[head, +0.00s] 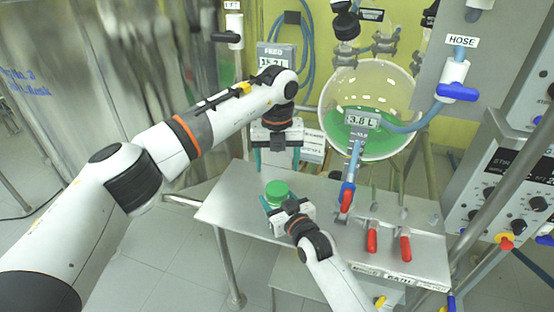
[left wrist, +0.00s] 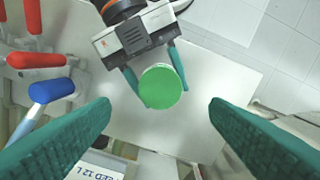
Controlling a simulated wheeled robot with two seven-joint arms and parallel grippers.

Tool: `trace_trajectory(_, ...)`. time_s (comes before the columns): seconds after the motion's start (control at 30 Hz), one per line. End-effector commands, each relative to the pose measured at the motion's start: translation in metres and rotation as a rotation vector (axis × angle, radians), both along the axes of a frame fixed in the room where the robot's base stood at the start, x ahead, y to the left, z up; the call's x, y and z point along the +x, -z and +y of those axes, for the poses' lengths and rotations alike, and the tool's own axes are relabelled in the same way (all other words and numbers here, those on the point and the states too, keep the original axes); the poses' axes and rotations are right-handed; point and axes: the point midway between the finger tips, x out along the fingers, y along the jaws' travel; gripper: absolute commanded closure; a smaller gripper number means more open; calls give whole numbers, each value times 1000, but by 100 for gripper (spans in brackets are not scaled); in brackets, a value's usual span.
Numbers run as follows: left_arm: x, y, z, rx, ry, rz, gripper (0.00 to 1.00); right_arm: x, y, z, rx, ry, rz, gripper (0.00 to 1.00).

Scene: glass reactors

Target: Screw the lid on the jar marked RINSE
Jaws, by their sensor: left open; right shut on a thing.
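A jar with a round green lid (head: 277,188) is held above the steel table by my right gripper (head: 276,205). The lid also shows from above in the left wrist view (left wrist: 161,87), with a thin pale rim. The lid appears to sit on the jar; I cannot tell how tight it is. The right gripper's teal fingers close around the jar body, which is mostly hidden, and no RINSE marking is readable. My left gripper (head: 278,160) is open and empty, pointing down behind the jar; its fingers (left wrist: 160,112) are apart from the lid.
The steel table (head: 230,205) has bare room left of the jar. Red-handled valves (head: 372,237) stand on its right side. A round glass vessel (head: 375,85) with green liquid, a 3.8 L display (head: 362,119) and a blue-handled hose valve (head: 457,91) are behind.

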Motion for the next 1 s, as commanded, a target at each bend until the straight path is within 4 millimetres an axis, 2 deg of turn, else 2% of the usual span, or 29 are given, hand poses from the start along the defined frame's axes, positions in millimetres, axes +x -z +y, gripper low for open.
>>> trace_trajectory(0.4,0,0,0,0,-45,0,30,0,0,0,0,0,1,100)
trace_trajectory(0.53,0,6,0,1,-45,1,30,0,0,0,0,0,1,100)
trace_trajectory(1.0,0,71,0,1,-45,2,30,0,0,0,0,0,1,100)
